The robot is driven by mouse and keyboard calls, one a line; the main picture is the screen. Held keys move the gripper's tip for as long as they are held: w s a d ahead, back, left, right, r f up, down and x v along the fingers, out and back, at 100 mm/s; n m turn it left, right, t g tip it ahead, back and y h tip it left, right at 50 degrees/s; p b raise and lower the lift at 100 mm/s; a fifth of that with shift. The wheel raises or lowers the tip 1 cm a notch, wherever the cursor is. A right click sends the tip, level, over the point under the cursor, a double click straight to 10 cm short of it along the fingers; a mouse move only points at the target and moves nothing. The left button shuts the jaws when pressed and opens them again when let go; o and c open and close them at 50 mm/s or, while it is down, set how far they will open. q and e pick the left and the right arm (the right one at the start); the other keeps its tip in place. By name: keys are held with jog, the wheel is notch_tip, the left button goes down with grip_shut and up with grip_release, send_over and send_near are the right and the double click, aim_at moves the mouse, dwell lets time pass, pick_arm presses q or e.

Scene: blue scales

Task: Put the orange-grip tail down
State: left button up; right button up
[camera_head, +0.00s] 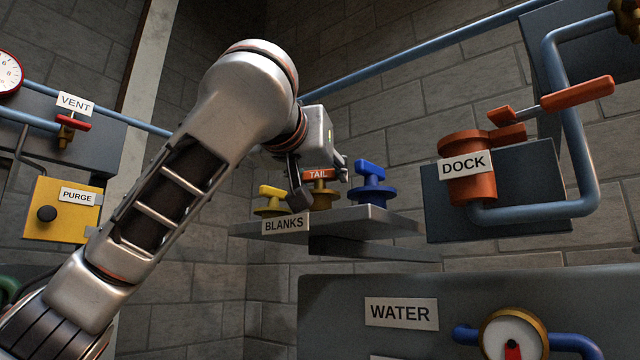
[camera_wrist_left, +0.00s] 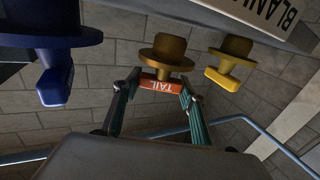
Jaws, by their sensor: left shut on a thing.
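The tail (camera_head: 319,198) is a brown-gold flanged piece with an orange grip (camera_head: 317,174) lettered TAIL. It is upright at the BLANKS shelf (camera_head: 375,225), between the yellow blank (camera_head: 270,197) and the blue blank (camera_head: 371,190). I cannot tell if its base touches the shelf. My left gripper (camera_head: 319,178) is shut on the orange grip. In the left wrist view, which is upside down, the two fingers of the left gripper (camera_wrist_left: 158,87) press on the ends of the orange grip (camera_wrist_left: 161,85), with the tail's round flange (camera_wrist_left: 167,60) beyond. My right gripper is not in view.
At right stands the DOCK socket (camera_head: 466,185) with orange levers on a dark panel, with a blue pipe (camera_head: 578,130) around it. The WATER panel (camera_head: 340,290) is below. At left are the VENT valve (camera_head: 72,123) and yellow PURGE box (camera_head: 55,225).

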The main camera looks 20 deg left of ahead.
pick_arm(q)
jog(key=shift+a+f, duration=0.1)
jog(key=shift+f, duration=0.65)
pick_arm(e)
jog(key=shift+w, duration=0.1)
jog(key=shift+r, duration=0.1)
pick_arm(q)
jog(key=shift+f, duration=0.15)
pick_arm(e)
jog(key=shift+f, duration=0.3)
pick_arm(q)
jog(key=o, duration=1.4)
jog(key=shift+c, duration=0.2)
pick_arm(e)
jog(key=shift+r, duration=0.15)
pick_arm(q)
jog(key=shift+w+r, duration=0.1)
jog(key=shift+r, duration=0.1)
